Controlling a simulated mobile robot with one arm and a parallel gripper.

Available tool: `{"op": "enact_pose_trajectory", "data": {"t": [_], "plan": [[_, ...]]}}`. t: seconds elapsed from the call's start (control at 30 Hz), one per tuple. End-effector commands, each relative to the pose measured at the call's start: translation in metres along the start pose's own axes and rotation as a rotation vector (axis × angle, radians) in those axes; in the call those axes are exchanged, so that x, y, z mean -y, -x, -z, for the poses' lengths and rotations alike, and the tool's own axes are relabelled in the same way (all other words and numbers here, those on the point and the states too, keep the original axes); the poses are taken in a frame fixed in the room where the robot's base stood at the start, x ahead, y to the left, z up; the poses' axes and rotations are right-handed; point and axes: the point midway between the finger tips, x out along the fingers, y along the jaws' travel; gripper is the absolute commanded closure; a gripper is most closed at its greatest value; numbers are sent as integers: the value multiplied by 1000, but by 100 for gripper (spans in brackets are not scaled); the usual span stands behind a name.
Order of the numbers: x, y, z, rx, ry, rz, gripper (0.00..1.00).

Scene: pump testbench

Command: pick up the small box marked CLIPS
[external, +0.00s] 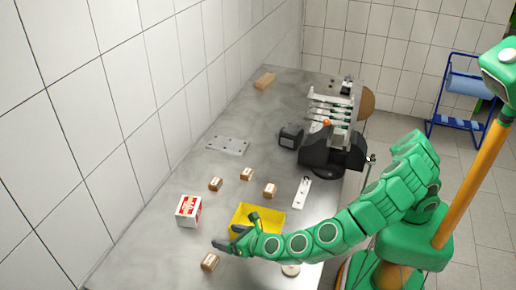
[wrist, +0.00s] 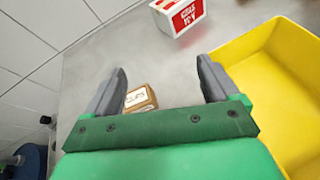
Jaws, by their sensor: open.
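A small brown box (wrist: 141,98) with a white label lies on the grey bench. In the wrist view its label seems to read CLIPS, and my gripper's front bar hides its near side. In the external view a small brown box (external: 209,262) lies just in front of my gripper (external: 226,237), and appears to be the same one. My gripper is open and empty, its fingers (wrist: 163,68) spread wide. In the wrist view the box shows between the fingers, closer to the left one. I cannot tell the height of the fingers above the bench.
A yellow bin (wrist: 233,73) stands close to my right finger. A red and white box (external: 188,211) stands near the wall. Several similar small brown boxes (external: 246,174) lie beyond the bin. A black machine (external: 330,150) stands farther back.

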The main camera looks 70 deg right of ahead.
Motion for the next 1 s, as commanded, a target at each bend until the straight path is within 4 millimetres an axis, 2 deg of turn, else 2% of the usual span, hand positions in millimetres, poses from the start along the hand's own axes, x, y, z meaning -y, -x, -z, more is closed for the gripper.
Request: {"op": "enact_pose_trajectory", "data": {"t": [0.03,0.1,0.2,0.3,0.43,0.77,1.0], "plan": [[-15,5,18,-2,66,-38,12],[-31,11,39,-6,136,-78,12],[-45,16,59,-14,196,-113,12],[-52,19,68,-17,223,-131,12],[-55,15,72,-18,234,-136,12],[-54,-11,73,-19,232,-131,12],[-50,-42,74,-19,232,-131,12]]}}
